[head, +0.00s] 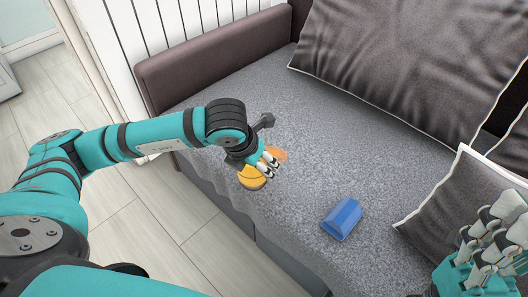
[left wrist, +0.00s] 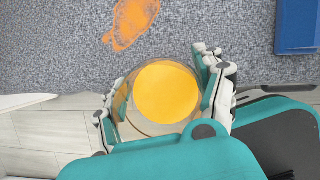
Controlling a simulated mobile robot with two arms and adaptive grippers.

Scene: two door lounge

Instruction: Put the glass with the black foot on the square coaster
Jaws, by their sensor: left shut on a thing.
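A round clear glass with a yellow-orange filling (head: 252,175) is over the front edge of the grey sofa seat. A dark band shows at its lower side in the head view. My left gripper (head: 268,164) is shut on it. In the left wrist view my left gripper (left wrist: 167,95) has fingers on both sides of the glass (left wrist: 166,92), and I look down on its filling. I cannot tell whether the glass touches the seat. My right gripper (head: 490,238) is at the lower right, its jaw state unclear. No square coaster shows.
An irregular orange patch (head: 279,154) lies on the seat just beyond the glass; it also shows in the left wrist view (left wrist: 134,20). A blue block-like object (head: 342,218) lies on the seat to the right. Dark cushions (head: 405,60) stand behind. The seat between is clear.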

